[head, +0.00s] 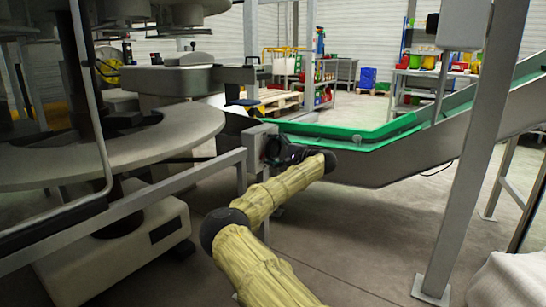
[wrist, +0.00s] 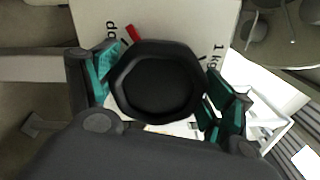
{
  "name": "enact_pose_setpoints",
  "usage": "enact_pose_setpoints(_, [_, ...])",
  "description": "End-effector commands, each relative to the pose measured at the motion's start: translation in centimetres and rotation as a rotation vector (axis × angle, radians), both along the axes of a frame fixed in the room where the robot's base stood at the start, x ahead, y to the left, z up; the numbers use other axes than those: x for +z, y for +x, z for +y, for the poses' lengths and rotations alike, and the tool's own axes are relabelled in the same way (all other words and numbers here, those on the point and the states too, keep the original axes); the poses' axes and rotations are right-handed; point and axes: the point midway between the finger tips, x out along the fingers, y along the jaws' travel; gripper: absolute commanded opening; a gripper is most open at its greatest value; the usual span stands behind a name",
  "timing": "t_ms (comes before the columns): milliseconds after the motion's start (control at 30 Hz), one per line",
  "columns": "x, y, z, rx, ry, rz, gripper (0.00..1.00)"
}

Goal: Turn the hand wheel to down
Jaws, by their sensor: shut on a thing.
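The hand wheel (wrist: 157,82) is a black, many-sided knob in the middle of the wrist view. It sits on a pale plate (wrist: 180,20) with a red mark (wrist: 132,34) at the wheel's upper left edge. Beside the mark is turned lettering that begins "do"; "1 kg" shows at the right. My gripper (wrist: 160,88) has a teal-padded finger on each side of the wheel and is shut on it. In the head view my gripper (head: 284,151) is at the grey box beside the conveyor, and the wheel is mostly hidden there.
A green-edged conveyor (head: 345,137) runs right from the box. A grey post (head: 478,140) stands at the right. A metal rail (head: 130,204) and a large round machine table (head: 130,148) are at the left. Shelves with coloured bins (head: 428,62) stand far back. Floor is free at centre right.

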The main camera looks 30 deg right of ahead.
Motion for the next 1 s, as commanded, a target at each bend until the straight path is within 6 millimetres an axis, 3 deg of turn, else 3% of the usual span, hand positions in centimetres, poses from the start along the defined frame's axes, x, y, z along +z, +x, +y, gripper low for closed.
enact_pose_setpoints(33, [-0.87, -0.08, -0.19, -0.004, -0.036, -0.009, 0.58])
enact_pose_setpoints(400, [-0.58, -0.09, -0.24, -0.004, -0.213, -0.085, 0.58])
enact_pose_setpoints(1000, [-0.14, -0.09, -0.3, -0.006, -0.255, -0.105, 0.58])
